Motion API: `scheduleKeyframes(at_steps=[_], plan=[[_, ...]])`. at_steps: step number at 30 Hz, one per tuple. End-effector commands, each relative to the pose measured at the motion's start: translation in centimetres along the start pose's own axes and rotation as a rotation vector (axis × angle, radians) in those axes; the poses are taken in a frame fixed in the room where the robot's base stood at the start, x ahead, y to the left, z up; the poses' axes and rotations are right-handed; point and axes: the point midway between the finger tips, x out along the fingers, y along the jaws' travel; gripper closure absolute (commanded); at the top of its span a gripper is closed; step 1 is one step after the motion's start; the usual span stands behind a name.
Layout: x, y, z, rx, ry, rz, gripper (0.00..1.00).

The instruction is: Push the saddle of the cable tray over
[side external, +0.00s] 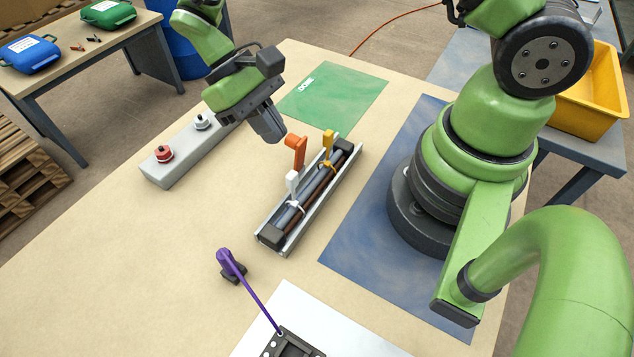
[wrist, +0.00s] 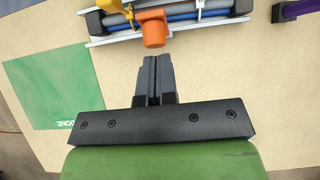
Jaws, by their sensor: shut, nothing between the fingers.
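The cable tray (side external: 281,238) is a grey metal channel with dark and grey-blue cables running along it. An orange piece (side external: 298,150), which looks like the saddle, stands up from the tray's middle, its round end leaning out over the near-left side. It also shows in the wrist view (wrist: 154,30), just beyond my fingertips. A white clip (side external: 292,184) and a yellow clip (side external: 328,146) stand up on either side of it. My gripper (side external: 277,139) is shut and empty, close beside the orange piece on its left; a small gap shows in the wrist view (wrist: 153,62).
A grey box (side external: 165,177) with a red and a white button lies left of my gripper. A green "DONE" mat (side external: 340,95) is behind. The table between is bare.

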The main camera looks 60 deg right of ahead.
Motion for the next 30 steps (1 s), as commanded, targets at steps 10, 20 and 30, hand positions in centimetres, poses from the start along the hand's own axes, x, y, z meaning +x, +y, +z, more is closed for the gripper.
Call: scheduleKeyframes(at_steps=[10,20,30], plan=[[1.0,0.0,0.5,0.001,-0.001,0.000,1.00],[1.9,0.0,0.9,0.001,-0.001,0.000,1.00],[2.8,0.0,1.4,0.001,-0.001,0.000,1.00]])
